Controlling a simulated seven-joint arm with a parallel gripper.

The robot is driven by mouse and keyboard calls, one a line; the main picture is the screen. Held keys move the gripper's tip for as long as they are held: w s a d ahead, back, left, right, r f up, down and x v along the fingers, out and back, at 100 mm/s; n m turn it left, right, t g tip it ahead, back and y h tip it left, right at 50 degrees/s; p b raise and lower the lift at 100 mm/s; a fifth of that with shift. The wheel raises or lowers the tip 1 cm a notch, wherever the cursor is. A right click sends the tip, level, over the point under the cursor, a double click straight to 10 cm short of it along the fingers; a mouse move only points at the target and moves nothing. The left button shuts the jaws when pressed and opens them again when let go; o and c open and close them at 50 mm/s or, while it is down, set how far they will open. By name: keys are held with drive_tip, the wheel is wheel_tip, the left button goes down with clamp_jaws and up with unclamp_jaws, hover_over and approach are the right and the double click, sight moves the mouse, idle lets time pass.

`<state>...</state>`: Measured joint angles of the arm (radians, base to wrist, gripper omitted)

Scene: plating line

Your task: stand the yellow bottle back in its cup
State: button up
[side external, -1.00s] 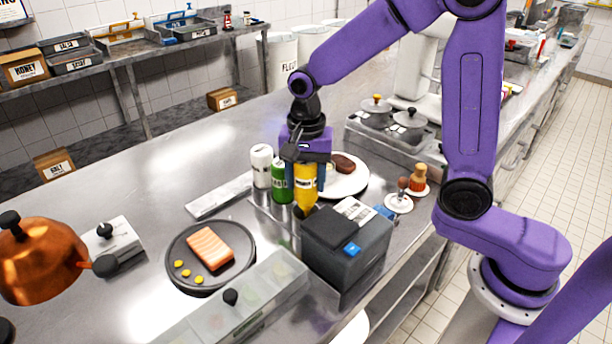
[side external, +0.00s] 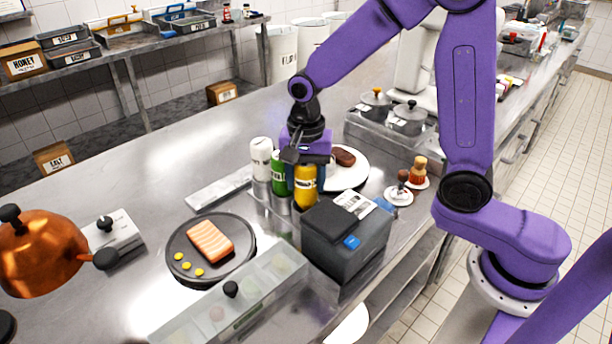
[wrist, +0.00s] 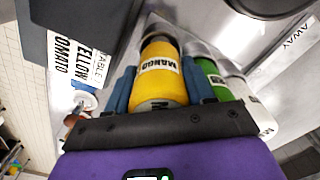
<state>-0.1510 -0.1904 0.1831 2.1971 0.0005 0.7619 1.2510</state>
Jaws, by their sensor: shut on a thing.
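The yellow bottle (side external: 305,188), labelled MANGO in the wrist view (wrist: 159,85), is upright between the blue finger pads of my gripper (side external: 304,177). My gripper is shut on it. The bottle stands in line with the green bottle (side external: 279,174) and the white bottle (side external: 261,160), at the end of a metal holder (side external: 262,197). Its lower end is at the holder's end place, where its cup would be. The cup is mostly hidden, so I cannot tell whether the bottle rests on its bottom.
A dark grey box (side external: 345,240) stands close in front of the yellow bottle. A white plate (side external: 347,174) with food is behind it. A dark round plate (side external: 208,270) with a salmon piece and a clear-lidded container (side external: 225,305) are at left. The green bottle is very close.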

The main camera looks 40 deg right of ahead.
drive_tip(key=shift+f, duration=0.2)
drive_tip(key=shift+f, duration=0.6)
drive_tip(key=o, duration=1.1)
drive_tip(key=shift+o, duration=0.2)
drive_tip(key=shift+r, duration=0.1)
drive_tip(key=shift+r, duration=3.45)
